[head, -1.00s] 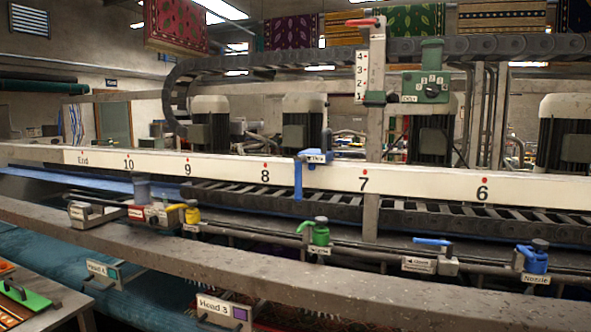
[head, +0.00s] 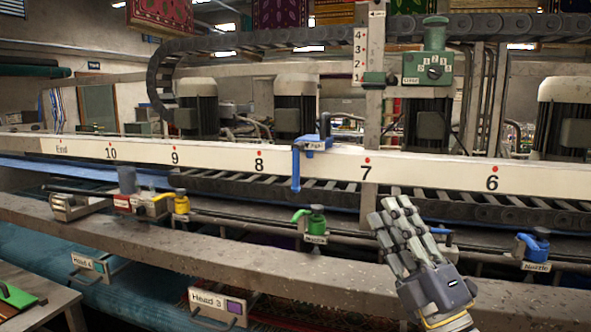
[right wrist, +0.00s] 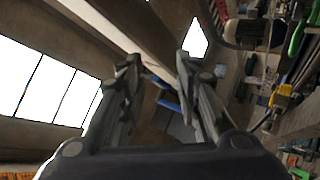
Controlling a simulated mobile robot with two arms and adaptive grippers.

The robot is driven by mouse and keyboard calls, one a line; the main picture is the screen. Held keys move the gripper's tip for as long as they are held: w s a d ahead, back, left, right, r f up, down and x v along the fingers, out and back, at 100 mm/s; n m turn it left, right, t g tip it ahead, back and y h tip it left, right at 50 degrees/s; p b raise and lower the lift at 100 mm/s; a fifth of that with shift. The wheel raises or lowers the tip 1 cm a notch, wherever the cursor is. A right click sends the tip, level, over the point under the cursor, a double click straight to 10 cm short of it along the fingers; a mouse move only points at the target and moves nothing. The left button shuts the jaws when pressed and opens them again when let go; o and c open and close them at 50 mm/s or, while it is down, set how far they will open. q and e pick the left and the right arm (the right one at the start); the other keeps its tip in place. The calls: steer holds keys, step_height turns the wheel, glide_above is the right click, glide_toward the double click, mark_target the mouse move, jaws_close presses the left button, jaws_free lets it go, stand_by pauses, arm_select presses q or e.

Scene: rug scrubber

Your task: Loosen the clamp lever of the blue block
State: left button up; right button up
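The blue block (head: 314,143) sits on the white numbered rail (head: 215,155), between the marks 8 and 7. A blue arm hangs down its left front side, and a dark upright lever (head: 325,125) stands at its top. The lever's exact setting is too small to tell. My right gripper (head: 396,207) is raised in front of the machine, below and right of the block, apart from it. Its two fingers stand apart with nothing between them in the right wrist view (right wrist: 160,62). My left gripper is not in view.
A grey beam (head: 130,232) crosses in front. Behind it are the yellow valve (head: 181,203), green valve (head: 316,222) and blue nozzle valve (head: 535,246).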

mark_target(296, 164)
steer(key=s+a+r+n+g+y, duration=0.2)
steer(key=a+r+n+g+y, duration=0.25)
steer(key=n+g, duration=0.4)
steer(key=s+a+r+n+g+y, duration=0.1)
steer(key=a+r+n+g+y, duration=0.35)
steer(key=n, duration=0.75)
steer(key=w+a+n+h+p, duration=0.1)
steer(key=w+a, duration=0.1)
steer(key=w+a+f+n+g+h+p, duration=0.1)
steer(key=w+a+n+p, duration=0.1)
steer(key=w, duration=0.1)
steer(key=w+a+n+g+h+p, duration=0.1)
steer(key=w+a+n, duration=0.1)
steer(key=a, duration=0.1)
steer(key=shift+w+f+n+h, duration=0.25)
steer(key=shift+w+h, duration=0.1)
steer(key=shift+h, duration=0.05)
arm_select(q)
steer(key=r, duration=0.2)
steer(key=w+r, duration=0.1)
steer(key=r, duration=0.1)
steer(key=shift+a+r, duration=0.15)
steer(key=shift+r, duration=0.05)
arm_select(e)
steer(key=shift+d, duration=0.1)
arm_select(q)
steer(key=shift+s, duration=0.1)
arm_select(e)
jaws_close()
